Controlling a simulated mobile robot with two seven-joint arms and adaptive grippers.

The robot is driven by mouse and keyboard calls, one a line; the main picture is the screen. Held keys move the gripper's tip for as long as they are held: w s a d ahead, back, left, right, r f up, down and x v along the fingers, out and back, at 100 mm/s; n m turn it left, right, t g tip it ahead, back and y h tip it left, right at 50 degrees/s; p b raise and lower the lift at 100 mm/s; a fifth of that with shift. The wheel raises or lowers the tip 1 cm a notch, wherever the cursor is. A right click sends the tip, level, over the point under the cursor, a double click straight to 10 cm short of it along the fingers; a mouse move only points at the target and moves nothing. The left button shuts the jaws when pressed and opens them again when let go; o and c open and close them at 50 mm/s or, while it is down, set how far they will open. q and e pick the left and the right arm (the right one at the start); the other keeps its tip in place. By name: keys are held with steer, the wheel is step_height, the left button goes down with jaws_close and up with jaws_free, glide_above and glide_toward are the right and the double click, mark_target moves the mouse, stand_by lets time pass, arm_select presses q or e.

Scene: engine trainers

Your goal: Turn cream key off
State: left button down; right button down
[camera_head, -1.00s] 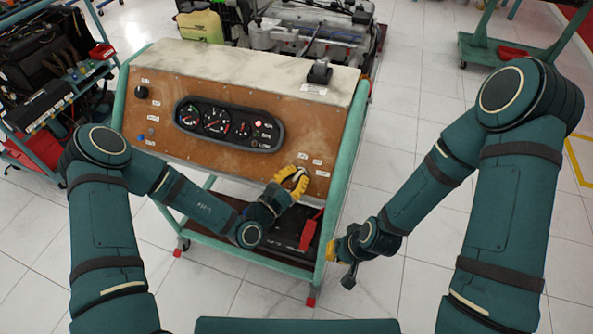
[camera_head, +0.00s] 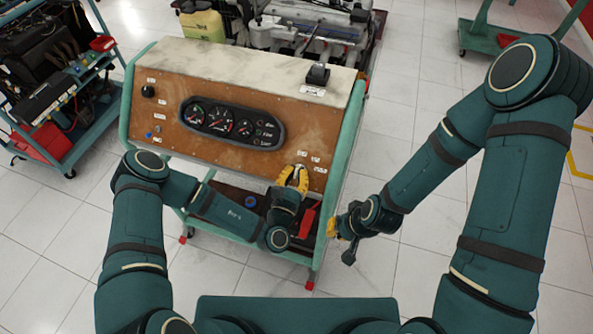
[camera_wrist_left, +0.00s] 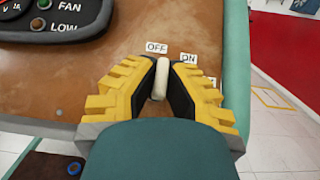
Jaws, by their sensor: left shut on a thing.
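The cream key (camera_wrist_left: 161,80) is an upright, narrow lever on the brown panel (camera_head: 165,118). Its top points up, close under the OFF label (camera_wrist_left: 157,47) and left of the ON label (camera_wrist_left: 190,58). My left gripper (camera_wrist_left: 163,88) is shut on the key, with black pads on both sides of it. In the head view the left gripper (camera_head: 294,176) is at the panel's lower right and mostly covers the key. My right gripper (camera_head: 337,232) hangs clear of the panel's right side, and its fingers are too small to judge.
A gauge cluster (camera_head: 231,122) with small lamps sits mid-panel. A black knob (camera_head: 148,91) is at the panel's upper left. A red-handled part (camera_head: 308,220) lies by the lower shelf, below the left gripper. Clear tiled floor (camera_head: 410,130) lies right of the stand.

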arm_select(q)
steer(key=c, duration=1.1)
jaws_free()
steer(key=shift+o, duration=0.2)
steer(key=v, duration=1.2)
steer(key=shift+r, duration=0.1)
